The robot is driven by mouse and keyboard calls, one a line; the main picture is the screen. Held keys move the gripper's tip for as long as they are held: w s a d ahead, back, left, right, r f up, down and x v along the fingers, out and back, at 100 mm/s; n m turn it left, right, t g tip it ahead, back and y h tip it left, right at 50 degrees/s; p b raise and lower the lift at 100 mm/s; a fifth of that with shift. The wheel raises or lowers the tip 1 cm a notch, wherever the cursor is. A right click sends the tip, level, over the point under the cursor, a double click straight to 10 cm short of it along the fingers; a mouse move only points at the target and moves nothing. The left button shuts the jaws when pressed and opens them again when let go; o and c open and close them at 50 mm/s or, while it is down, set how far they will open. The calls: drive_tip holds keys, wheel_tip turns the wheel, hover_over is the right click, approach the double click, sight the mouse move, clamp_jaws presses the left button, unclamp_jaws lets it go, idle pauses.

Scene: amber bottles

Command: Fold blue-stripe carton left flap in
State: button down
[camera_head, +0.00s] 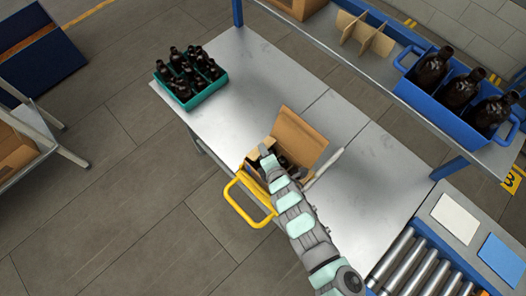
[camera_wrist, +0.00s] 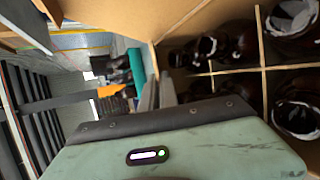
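The open cardboard carton (camera_head: 300,137) stands on the steel table, with its large back flap raised. No blue stripe can be made out. In the wrist view, brown dividers (camera_wrist: 262,75) separate dark bottles (camera_wrist: 232,40) inside the carton. My gripper (camera_head: 265,150) is at the carton's left side, and my arm covers much of its front. In the wrist view, the narrow grey fingers of my gripper (camera_wrist: 158,92) are close together beside the carton's inner edge, with nothing seen between them. Whether they touch the left flap cannot be told. A pale flap or strip (camera_head: 325,167) slants out at the carton's right.
A yellow handle-like frame (camera_head: 249,203) juts past the table's front edge by the carton. A green crate (camera_head: 203,91) of bottles stands at the table's far left. A blue crate (camera_head: 420,95) with bottles is on the shelf. Bare steel tabletop (camera_head: 245,65) lies between.

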drive_tip(key=shift+d+f, duration=0.1)
drive_tip(key=shift+f, duration=0.05)
idle(0.4)
drive_tip(key=c, duration=1.6)
unclamp_jaws()
drive_tip(key=shift+s, duration=0.1)
drive_tip(key=shift+p+v, duration=1.55)
drive_tip(key=shift+v, duration=3.8)
drive_tip(key=shift+f, duration=0.1)
drive_tip(key=shift+c, duration=0.2)
